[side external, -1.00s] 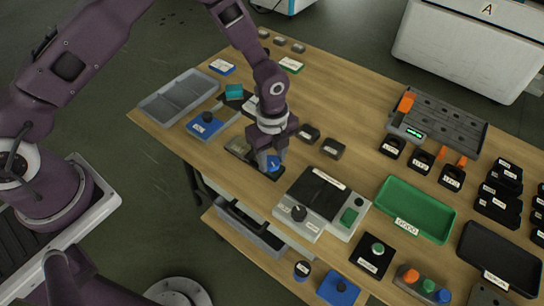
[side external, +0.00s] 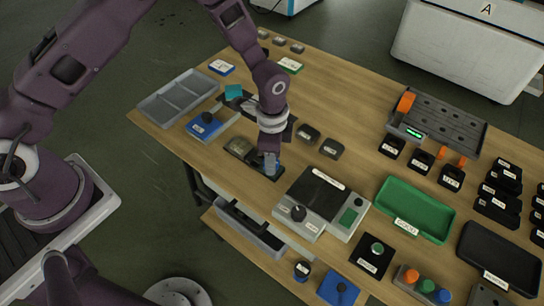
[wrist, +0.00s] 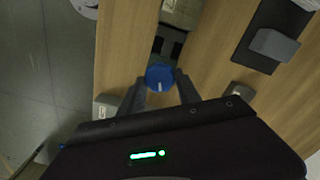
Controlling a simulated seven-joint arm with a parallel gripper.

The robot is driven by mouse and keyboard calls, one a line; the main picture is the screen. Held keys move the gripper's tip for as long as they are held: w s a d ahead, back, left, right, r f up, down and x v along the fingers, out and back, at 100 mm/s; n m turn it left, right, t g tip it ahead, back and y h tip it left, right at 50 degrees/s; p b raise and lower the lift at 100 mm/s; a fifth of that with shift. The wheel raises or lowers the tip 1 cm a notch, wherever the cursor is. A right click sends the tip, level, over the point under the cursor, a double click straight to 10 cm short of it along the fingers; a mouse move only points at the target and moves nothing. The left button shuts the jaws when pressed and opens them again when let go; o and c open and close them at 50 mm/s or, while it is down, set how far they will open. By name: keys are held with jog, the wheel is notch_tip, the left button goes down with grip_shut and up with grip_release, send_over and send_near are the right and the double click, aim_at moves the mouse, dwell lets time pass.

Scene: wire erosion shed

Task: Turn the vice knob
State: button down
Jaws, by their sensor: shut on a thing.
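The vice (side external: 240,147) is a dark, low block near the table's front edge, left of the grey box with the black top. Its round blue knob (wrist: 160,76) has a short white mark and sits at the vice's near end in the wrist view. In the side view the knob is mostly hidden behind my fingers. My gripper (side external: 271,163) points down over that end of the vice. In the wrist view my gripper (wrist: 160,82) has one finger on each side of the knob and is shut on it.
A grey box (side external: 300,228) with a black top and knob stands close on the right. A blue block with a black knob (side external: 206,119) and a grey divided tray (side external: 178,97) lie to the left. Two dark blocks (side external: 308,134) sit behind. A green tray (side external: 440,218) is farther right.

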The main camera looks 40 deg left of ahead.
jog(key=n, duration=0.7)
jog(key=shift+w+a, duration=0.1)
jog(key=n, duration=0.6)
jog(key=shift+n, duration=0.3)
dwell(0.3)
jog(key=c, duration=0.9)
grip_release()
jog(key=shift+o, duration=0.2)
